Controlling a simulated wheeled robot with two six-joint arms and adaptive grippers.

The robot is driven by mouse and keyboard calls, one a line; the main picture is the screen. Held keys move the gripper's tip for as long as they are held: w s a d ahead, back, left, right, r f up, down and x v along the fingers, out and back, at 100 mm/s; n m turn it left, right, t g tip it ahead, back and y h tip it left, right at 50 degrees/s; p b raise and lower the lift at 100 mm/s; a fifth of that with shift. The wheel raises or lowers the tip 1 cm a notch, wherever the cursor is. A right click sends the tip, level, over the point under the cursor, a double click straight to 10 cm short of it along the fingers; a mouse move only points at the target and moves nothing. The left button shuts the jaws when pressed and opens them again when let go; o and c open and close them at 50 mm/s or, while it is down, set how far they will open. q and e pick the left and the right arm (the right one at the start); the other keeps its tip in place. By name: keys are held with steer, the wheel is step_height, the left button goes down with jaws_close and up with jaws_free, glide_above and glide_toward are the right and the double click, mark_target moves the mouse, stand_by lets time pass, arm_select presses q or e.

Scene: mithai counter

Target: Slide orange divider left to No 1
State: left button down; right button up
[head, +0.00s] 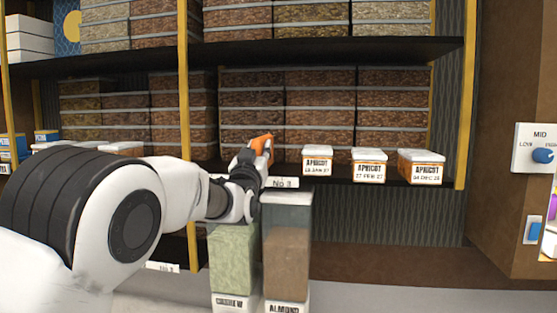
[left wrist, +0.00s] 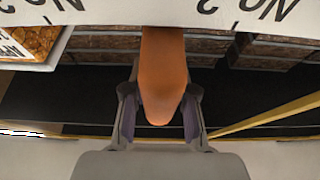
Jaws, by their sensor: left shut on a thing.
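The orange divider (head: 262,146) stands on the middle shelf, just above the "No 3" label (head: 282,183) on the shelf edge. My left gripper (head: 254,158) is shut on it. In the left wrist view the divider (left wrist: 163,70) sits between the two fingers, and its far end passes under the label strip (left wrist: 150,20). The strip's numbers are partly cut off there. No "No 1" label can be read; my left arm covers the shelf edge to the left. My right gripper is not in view.
Several apricot boxes, one at the near side (head: 317,160), stand right of the divider. White-lidded boxes (head: 126,148) stand to its left, partly behind my arm. A yellow post (head: 184,120) rises left of the divider. Cashew (head: 233,265) and almond (head: 287,262) containers stand below.

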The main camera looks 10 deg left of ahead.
arm_select(q)
steer(key=a+b, duration=0.3)
steer(key=a, duration=0.9)
steer(key=shift+a+r, duration=0.15)
steer(key=shift+a, duration=0.15)
steer(key=c, duration=0.9)
jaws_free()
steer(key=shift+a, duration=0.3)
steer(key=shift+s+d, duration=0.1)
steer(key=v, duration=1.1)
steer(key=shift+s+f, duration=0.3)
steer(key=shift+f, duration=0.1)
